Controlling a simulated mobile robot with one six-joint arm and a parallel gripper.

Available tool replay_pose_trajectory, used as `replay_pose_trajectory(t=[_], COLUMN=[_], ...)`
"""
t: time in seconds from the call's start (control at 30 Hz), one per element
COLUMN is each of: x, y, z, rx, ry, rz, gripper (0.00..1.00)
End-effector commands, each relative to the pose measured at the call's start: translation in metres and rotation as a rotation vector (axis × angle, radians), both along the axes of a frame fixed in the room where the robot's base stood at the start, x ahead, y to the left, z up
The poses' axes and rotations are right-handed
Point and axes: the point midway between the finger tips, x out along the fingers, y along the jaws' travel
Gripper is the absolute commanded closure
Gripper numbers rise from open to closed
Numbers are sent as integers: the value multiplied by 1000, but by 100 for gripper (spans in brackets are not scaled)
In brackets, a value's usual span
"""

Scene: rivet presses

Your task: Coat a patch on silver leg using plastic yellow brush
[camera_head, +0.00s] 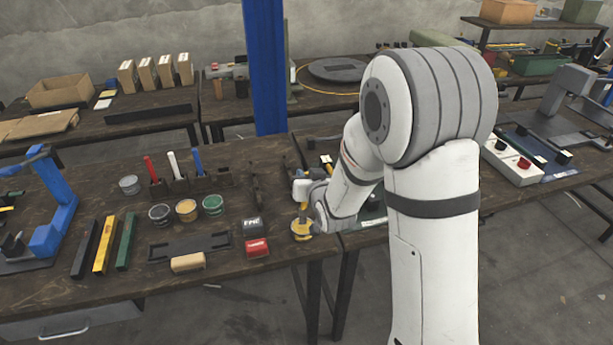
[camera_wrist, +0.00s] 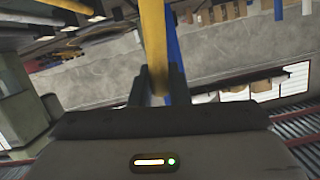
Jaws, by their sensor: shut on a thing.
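My gripper (camera_wrist: 158,80) is shut on a yellow bar-like thing, which looks like the handle of the yellow brush (camera_wrist: 154,40). The handle runs up out of the wrist picture, so the bristle end does not show there. In the head view my wrist is low over the bench's right front corner. Yellow parts by it (camera_head: 302,229) seem to belong to the brush or to something on the bench; I cannot tell which. I cannot make out a silver leg for certain in either view.
Open tins (camera_head: 187,209) stand on the bench (camera_head: 60,291), with a marker rack (camera_head: 192,183) behind. Coloured bars (camera_head: 104,246) and a blue press (camera_head: 47,235) are at left. A red box (camera_head: 256,247) sits near my wrist. A blue post (camera_head: 264,70) rises behind.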

Motion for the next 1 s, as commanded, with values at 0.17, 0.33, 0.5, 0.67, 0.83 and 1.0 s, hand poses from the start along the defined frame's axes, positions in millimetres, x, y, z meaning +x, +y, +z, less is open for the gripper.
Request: replay_pose_trajectory(t=[0.17, 0.33, 0.5, 0.67, 0.83, 1.0], x=[0, 0, 0, 0, 0, 0], y=[0, 1, 1, 1, 1, 1], z=[-2, -4, -5, -7, -8, -10], rx=[0, 0, 0, 1, 0, 0], ry=[0, 0, 0, 0, 0, 0], rz=[1, 1, 1, 2, 2, 2], gripper=[100, 100, 100, 100, 100, 100])
